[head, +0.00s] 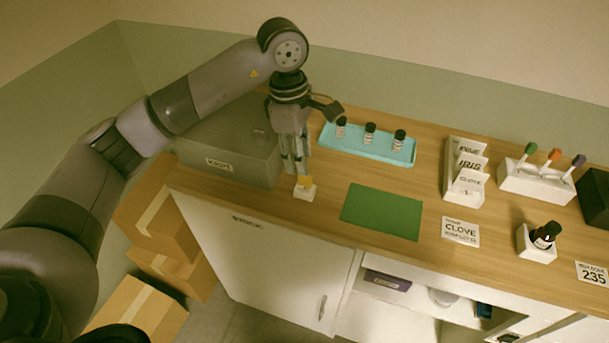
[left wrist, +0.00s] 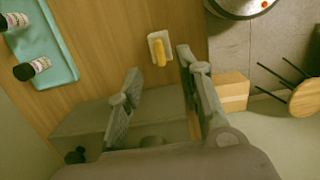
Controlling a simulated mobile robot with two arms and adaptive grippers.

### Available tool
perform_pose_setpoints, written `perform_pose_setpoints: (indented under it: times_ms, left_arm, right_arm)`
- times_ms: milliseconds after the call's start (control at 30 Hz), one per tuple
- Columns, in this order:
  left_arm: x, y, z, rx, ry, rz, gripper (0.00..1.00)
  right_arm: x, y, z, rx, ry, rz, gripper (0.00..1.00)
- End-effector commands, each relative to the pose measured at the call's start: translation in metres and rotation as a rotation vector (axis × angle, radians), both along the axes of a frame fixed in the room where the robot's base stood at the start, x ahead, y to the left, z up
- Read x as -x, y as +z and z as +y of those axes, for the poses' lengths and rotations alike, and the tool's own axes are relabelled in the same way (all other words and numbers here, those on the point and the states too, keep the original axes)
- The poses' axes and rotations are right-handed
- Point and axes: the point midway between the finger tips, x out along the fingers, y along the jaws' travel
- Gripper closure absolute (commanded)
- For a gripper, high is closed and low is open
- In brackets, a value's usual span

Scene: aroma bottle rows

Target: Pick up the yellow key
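The yellow key (head: 304,181) stands in a small white holder (head: 306,192) near the front left of the wooden counter. My left gripper (head: 296,168) points down just above the key. In the left wrist view the key (left wrist: 159,52) shows beyond the gap between the two fingers of my left gripper (left wrist: 160,72). These fingers are spread apart with nothing between them. My right gripper is in neither view.
A grey box (head: 235,150) is close on the left. A green mat (head: 382,211) lies to the right. Label cards, a rack with coloured-top sticks (head: 535,183) and a bottle in a white holder (head: 536,243) are farther right.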

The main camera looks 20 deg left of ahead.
Motion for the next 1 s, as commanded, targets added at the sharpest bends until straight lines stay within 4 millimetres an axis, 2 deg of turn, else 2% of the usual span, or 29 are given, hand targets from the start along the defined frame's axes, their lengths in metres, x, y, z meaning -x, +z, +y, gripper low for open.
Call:
perform_pose_setpoints:
  times_ms: [100,233,333,467,600,867,1000]
  left_arm:
    - [0.0,-0.012,-0.002,0.001,0.0,0.002,0.67]
    - [0.0,-0.019,-0.003,0.002,0.0,0.0,0.67]
    - [0.001,-0.028,-0.005,0.002,0.0,0.004,0.67]
    - [0.002,-0.047,-0.007,0.001,-0.001,0.005,0.67]
    - [0.001,-0.065,-0.009,0.002,0.001,0.001,0.67]
    - [0.0,-0.069,-0.01,0.002,0.001,-0.002,0.67]
    - [0.001,-0.069,-0.01,0.002,0.001,-0.002,0.75]
  right_arm:
    - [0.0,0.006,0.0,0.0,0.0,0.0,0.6]
    - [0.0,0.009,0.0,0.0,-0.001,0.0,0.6]
    - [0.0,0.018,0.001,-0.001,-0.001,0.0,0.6]
    - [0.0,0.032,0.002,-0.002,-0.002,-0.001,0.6]
    - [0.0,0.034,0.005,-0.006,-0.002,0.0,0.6]
    - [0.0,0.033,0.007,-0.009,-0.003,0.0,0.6]
    - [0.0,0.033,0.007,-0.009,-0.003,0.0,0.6]
